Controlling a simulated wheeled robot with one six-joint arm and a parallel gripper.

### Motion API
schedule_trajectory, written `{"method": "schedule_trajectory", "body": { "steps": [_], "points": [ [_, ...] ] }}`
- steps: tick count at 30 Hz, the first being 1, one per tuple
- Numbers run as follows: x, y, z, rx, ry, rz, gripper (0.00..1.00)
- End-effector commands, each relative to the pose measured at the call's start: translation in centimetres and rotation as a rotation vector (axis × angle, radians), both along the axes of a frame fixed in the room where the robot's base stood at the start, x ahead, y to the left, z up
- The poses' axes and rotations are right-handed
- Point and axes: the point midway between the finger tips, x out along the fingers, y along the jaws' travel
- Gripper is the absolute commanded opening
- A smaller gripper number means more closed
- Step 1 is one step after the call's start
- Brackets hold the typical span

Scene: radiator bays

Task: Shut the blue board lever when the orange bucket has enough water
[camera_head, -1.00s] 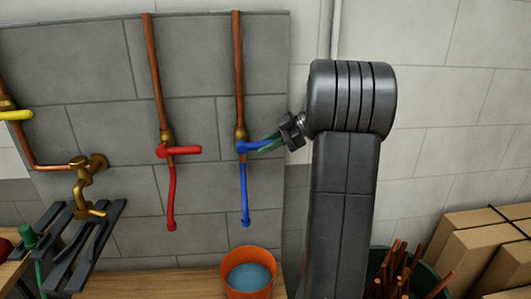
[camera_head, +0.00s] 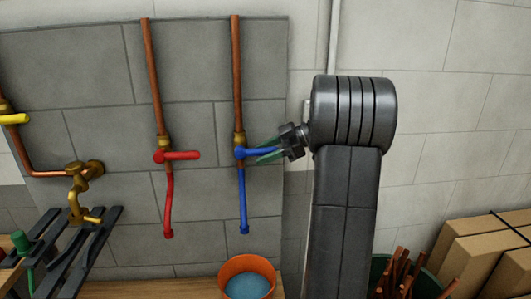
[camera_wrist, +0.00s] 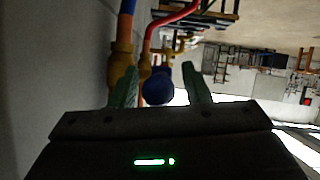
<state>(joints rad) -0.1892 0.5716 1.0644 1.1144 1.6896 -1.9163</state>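The blue board lever (camera_head: 258,152) points right from its valve on a copper pipe, nearly level. My gripper (camera_head: 268,152) is at the lever's free end, with one green finger above it and one below. In the wrist view, the lever's round blue end (camera_wrist: 158,87) sits between the two spread fingers (camera_wrist: 160,88), closer to the left one, with a clear gap to the right one. The orange bucket (camera_head: 231,270) stands under the blue hose (camera_head: 243,205), cut by the bottom edge. Blue water (camera_head: 247,286) lies below its rim. I see no clear stream from the hose.
A red lever (camera_head: 180,155) with a red hose is left of the blue one. A brass tap (camera_head: 78,190) hangs above a dark slatted rack (camera_head: 85,255). Cardboard boxes (camera_head: 485,245) and a green tub of copper pipes (camera_head: 402,275) are at the right.

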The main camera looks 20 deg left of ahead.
Motion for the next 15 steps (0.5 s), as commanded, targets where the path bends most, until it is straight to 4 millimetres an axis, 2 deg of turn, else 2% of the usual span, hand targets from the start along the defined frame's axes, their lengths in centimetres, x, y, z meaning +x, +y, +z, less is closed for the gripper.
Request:
{"method": "schedule_trajectory", "body": {
  "steps": [8, 11, 15],
  "points": [
    [0.2, -0.6, 0.3, 0.0, -0.002, -0.001, 0.43],
    [0.7, -1.8, 0.8, 0.0, -0.004, -0.002, 0.43],
    [1.7, -4.4, 2.1, 0.001, -0.004, -0.004, 0.43]
  ]
}}
